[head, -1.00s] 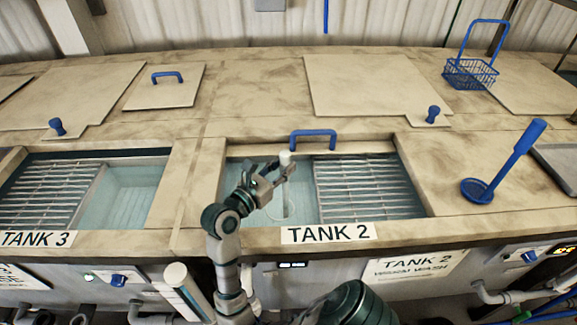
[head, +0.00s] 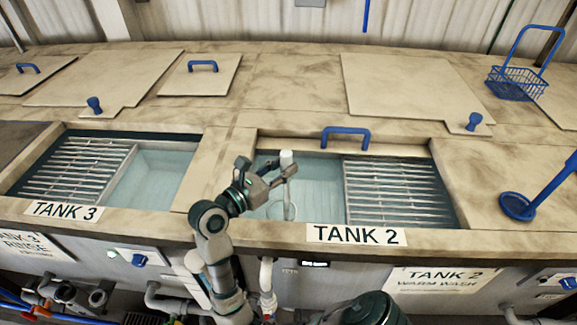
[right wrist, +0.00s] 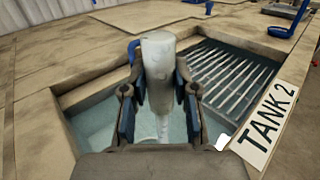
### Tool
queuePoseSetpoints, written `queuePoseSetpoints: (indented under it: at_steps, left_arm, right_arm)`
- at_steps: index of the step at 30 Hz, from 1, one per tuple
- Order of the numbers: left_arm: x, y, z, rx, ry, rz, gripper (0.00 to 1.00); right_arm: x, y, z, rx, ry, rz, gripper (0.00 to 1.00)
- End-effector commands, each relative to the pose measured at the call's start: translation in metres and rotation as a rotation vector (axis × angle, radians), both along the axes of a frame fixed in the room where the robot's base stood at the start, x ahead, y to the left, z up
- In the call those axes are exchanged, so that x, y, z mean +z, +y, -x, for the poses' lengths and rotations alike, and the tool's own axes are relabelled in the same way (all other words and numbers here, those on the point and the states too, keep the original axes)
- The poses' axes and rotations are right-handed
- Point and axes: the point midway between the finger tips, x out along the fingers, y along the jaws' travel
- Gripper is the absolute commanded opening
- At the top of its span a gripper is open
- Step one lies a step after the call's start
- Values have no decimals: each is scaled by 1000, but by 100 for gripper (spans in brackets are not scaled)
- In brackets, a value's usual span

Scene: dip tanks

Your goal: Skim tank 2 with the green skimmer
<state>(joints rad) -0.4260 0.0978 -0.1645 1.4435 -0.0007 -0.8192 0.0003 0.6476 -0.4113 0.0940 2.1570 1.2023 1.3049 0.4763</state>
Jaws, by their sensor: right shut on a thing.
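My right gripper (head: 284,174) is shut on the pale, whitish handle of a tool (head: 287,158), held upright over the left part of tank 2 (head: 432,150). A thin ring at the tool's lower end shows at the water (head: 318,190); its exact depth is unclear. In the right wrist view the gripper (right wrist: 160,100) has its fingers on both sides of the pale handle (right wrist: 158,60). No green shows on this tool, and I see no green skimmer. My left gripper is not in view.
A slatted grate (head: 398,190) covers tank 2's right part. A blue skimmer (head: 517,206) lies on the right counter, and a blue basket (head: 515,85) stands behind. A blue lid handle (head: 345,133) stands at tank 2's back edge. Tank 3 (head: 165,175) is open at left.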

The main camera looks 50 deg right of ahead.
Motion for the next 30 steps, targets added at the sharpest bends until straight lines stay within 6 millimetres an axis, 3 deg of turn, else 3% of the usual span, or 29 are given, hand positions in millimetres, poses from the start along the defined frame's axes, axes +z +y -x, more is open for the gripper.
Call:
queuePoseSetpoints:
  at_steps: [16,30]
  left_arm:
    - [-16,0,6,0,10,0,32]
    - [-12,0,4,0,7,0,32]
  right_arm:
    - [1,46,-22,0,0,4,0]
    - [9,50,-24,-1,-3,3,0]
